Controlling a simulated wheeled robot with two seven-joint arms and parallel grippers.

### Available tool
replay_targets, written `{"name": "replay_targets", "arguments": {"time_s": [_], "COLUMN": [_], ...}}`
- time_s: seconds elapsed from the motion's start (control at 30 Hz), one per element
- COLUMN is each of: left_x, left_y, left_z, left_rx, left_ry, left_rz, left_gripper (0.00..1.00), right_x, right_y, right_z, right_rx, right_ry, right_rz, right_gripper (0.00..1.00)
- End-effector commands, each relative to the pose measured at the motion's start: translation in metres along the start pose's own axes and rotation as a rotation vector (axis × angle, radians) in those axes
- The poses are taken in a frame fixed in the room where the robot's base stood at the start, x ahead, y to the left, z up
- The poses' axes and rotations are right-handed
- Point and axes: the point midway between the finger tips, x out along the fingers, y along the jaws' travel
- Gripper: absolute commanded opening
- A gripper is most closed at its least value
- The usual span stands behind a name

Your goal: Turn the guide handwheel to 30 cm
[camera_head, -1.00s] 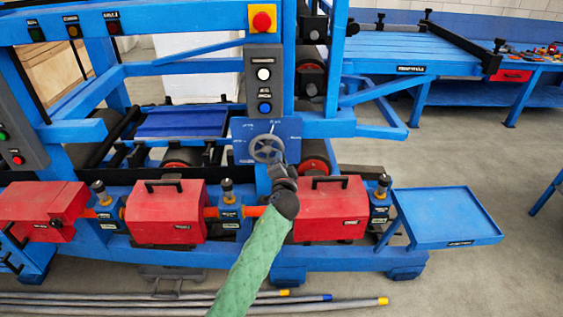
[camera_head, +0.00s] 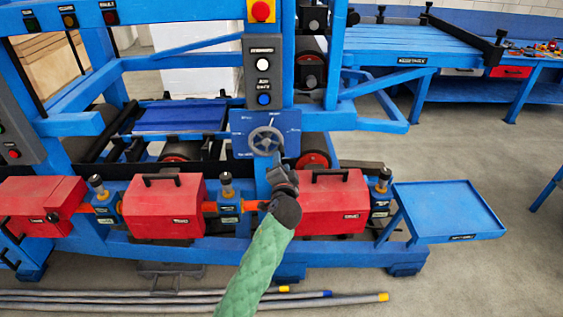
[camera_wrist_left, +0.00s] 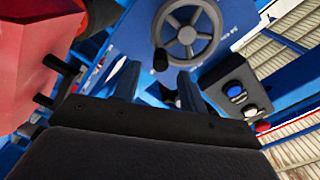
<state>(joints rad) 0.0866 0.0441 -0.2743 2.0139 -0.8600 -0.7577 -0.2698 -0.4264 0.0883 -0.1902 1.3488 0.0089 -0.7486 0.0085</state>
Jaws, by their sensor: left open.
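The guide handwheel (camera_head: 266,141) is a grey spoked wheel on a blue plate (camera_head: 288,124) with white scale marks, low on the machine's post. It also shows in the left wrist view (camera_wrist_left: 187,36), with a dark knob (camera_wrist_left: 160,59) at its lower left rim. My left gripper (camera_head: 278,162) is just below and in front of the wheel. In the left wrist view its two fingers (camera_wrist_left: 158,84) are apart with nothing between them, and they appear clear of the rim. The scale's numbers are too small to read. My right gripper is not in view.
A grey button panel (camera_head: 263,72) with a red stop button (camera_head: 262,11) is above the wheel. Red boxes with handles (camera_head: 165,207) (camera_head: 333,203) stand below it on both sides. A blue tray (camera_head: 448,208) juts out at the right. Rods (camera_head: 170,302) lie on the floor in front.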

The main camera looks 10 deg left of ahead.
Motion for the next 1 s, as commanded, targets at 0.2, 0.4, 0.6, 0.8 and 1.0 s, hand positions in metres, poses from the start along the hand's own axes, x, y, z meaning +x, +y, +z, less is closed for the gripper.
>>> {"name": "replay_targets", "arguments": {"time_s": [0.2, 0.4, 0.6, 0.8, 1.0], "left_x": [-0.021, -0.026, -0.026, -0.026, -0.028], "left_y": [0.002, 0.000, 0.000, 0.002, 0.047], "left_z": [0.001, 0.000, 0.000, 0.001, 0.027], "left_rx": [0.001, 0.001, 0.001, 0.000, -0.021], "left_ry": [0.001, 0.000, 0.000, -0.001, -0.035], "left_rz": [0.000, 0.000, 0.000, 0.003, 0.089], "left_gripper": [0.42, 0.42, 0.42, 0.42, 0.42], "right_x": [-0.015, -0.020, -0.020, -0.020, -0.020], "right_y": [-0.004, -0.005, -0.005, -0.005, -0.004], "right_z": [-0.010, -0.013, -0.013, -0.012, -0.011], "right_rx": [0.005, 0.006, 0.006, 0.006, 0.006], "right_ry": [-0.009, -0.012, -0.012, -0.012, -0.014], "right_rz": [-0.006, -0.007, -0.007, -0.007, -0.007], "right_gripper": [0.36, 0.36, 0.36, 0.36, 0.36]}}
